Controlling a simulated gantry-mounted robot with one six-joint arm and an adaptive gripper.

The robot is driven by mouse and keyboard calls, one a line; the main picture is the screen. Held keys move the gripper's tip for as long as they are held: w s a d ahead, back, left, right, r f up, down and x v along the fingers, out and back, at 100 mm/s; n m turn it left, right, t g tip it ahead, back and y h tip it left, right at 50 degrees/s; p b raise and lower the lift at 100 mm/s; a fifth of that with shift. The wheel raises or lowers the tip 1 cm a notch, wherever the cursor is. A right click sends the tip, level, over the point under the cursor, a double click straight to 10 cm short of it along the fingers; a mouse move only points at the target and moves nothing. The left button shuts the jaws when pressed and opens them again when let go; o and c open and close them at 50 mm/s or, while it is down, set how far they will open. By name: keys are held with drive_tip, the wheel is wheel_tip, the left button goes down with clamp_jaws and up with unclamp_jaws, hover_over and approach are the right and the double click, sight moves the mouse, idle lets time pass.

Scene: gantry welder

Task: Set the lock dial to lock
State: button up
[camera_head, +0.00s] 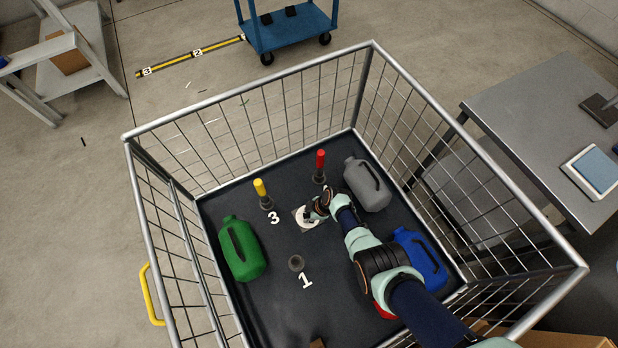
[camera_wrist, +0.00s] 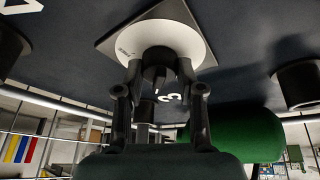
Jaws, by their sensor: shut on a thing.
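The lock dial is a white disc (camera_head: 305,217) on a square grey plate, on the dark floor of the wire cage. In the wrist view the disc (camera_wrist: 180,38) has a black knob (camera_wrist: 155,76) at its middle. My gripper (camera_head: 319,208) reaches down to the dial from the right. In the wrist view its two fingers (camera_wrist: 160,85) stand on either side of the knob, shut on it. Small lettering shows near the disc's edge, too small to read. The arm and fingers hide part of the dial, so I cannot tell its setting.
A yellow-handled peg (camera_head: 260,188) and a red-handled peg (camera_head: 320,162) stand behind the dial. A green jug (camera_head: 241,249), grey jug (camera_head: 367,186) and blue jug (camera_head: 422,259) surround it. An empty socket (camera_head: 296,263) is in front. Tall wire walls (camera_head: 250,110) enclose everything.

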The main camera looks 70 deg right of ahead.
drive_tip(key=o, duration=1.1)
drive_tip(key=shift+o, duration=0.2)
drive_tip(key=shift+r, duration=0.1)
drive_tip(key=shift+s+d+r, duration=0.1)
drive_tip(key=shift+r, duration=0.15)
drive_tip(key=v, duration=1.1)
drive_tip(key=shift+s+r, duration=0.1)
